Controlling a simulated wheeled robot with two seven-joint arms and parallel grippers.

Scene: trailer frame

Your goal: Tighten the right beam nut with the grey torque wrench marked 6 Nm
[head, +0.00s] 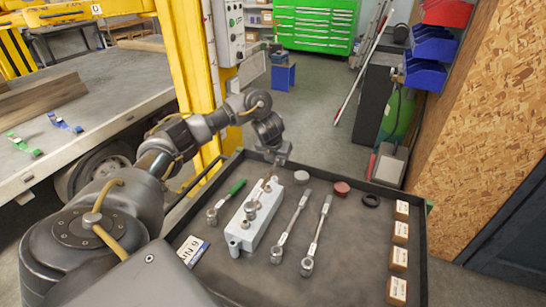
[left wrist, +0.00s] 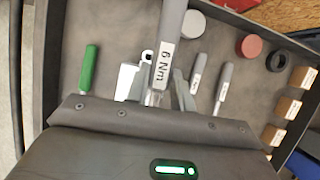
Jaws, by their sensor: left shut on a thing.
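My left gripper (head: 277,160) reaches down over the far side of the dark tray. It is shut on the grey torque wrench marked 6 Nm (left wrist: 165,62). The wrench's label faces the left wrist camera. In the head view, the held wrench (head: 268,187) slants down over the grey block with round metal fittings (head: 252,236); I cannot tell whether it touches the block. Its lower end is hard to separate from the fittings. I cannot identify the right beam nut for certain. My right gripper is not in view.
Two other grey wrenches (head: 290,226) and a green-handled tool (head: 235,188) lie in the tray (head: 350,270). White (head: 301,176) and red (head: 341,188) discs, a black ring (head: 371,200) and several small boxes (head: 402,210) lie there too. A yellow post (head: 178,60) stands beyond.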

